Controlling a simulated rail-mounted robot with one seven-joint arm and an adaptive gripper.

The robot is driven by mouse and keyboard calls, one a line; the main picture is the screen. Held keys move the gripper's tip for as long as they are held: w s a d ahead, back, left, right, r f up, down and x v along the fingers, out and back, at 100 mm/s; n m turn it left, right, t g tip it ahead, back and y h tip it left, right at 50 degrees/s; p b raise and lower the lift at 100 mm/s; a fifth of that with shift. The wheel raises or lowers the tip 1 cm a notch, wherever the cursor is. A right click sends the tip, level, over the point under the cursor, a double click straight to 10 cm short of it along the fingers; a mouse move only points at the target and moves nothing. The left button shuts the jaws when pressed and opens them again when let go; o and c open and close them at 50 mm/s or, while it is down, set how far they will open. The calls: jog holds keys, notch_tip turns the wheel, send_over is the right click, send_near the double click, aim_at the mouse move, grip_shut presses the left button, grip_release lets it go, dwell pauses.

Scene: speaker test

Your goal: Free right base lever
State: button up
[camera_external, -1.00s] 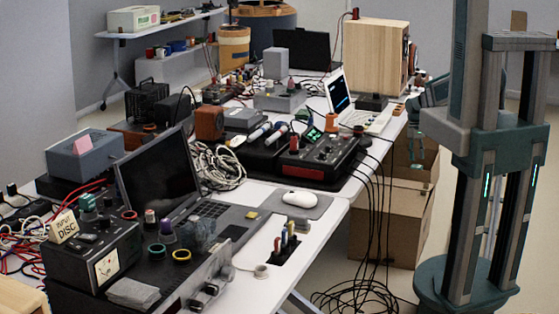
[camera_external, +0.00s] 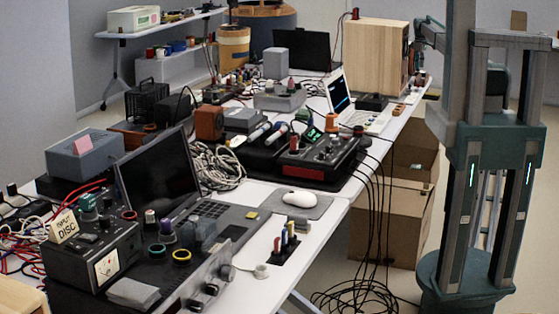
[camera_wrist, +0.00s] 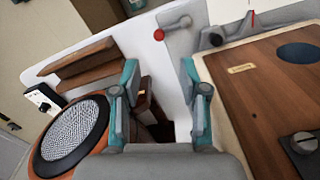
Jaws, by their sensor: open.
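In the wrist view, my gripper (camera_wrist: 159,66) is open, with its two teal fingers apart and nothing visibly held. A small lever with a red ball end (camera_wrist: 159,35) lies on a grey plate beyond the fingertips. A wooden panel with a dark round opening (camera_wrist: 299,52) is to the right of the fingers. A metal knob-like fitting (camera_wrist: 304,142) sits on that panel's lower part. I cannot tell which part is the right base lever. In the external view, the wooden speaker cabinet (camera_external: 375,60) stands at the table's far end; my fingers cannot be made out there.
A round mesh speaker driver with an orange rim (camera_wrist: 72,137) is at the lower left of the wrist view, near brown wooden strips (camera_wrist: 78,62). Dark cables (camera_external: 378,225) hang from the table edge beside cardboard boxes (camera_external: 390,222). The table carries much equipment.

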notch_tip(320, 180, down, 10)
jog(key=p, duration=0.3)
jog(key=shift+w+f, duration=0.1)
jog(key=shift+f, duration=0.15)
grip_shut()
